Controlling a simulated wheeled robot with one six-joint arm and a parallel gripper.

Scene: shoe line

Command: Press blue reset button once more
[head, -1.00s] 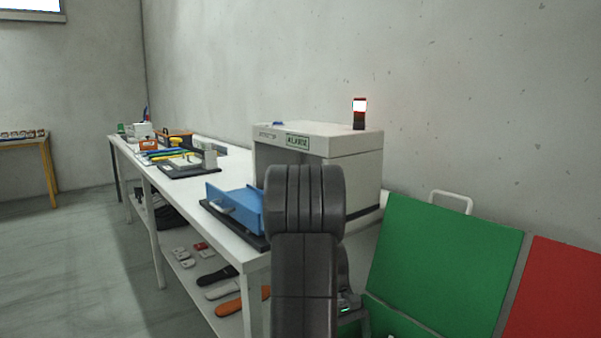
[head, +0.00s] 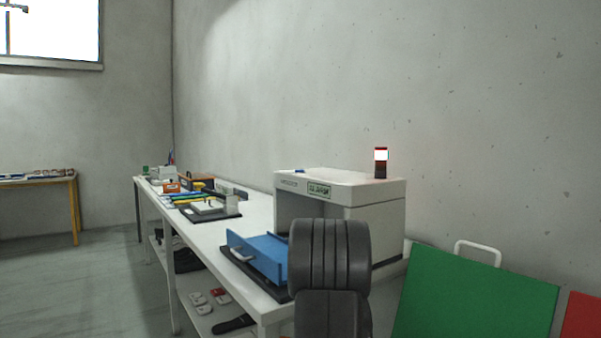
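A white box-shaped machine (head: 375,223) stands on the near end of the long white table, with a dark opening facing left and a green label on its front. A small blue patch (head: 299,171) lies on its top near the left edge; I cannot tell for sure that it is the reset button. A signal light (head: 381,156) on top shows a bright white segment. A blue tray (head: 262,256) sticks out in front of the opening. My dark arm covers part of the machine's front; my gripper is not in view.
The white table (head: 213,238) runs back to the left with tools and a dark fixture on it. Shoe parts lie on its lower shelf. A green panel (head: 475,300) and a red panel (head: 582,318) stand at right. Open floor lies left.

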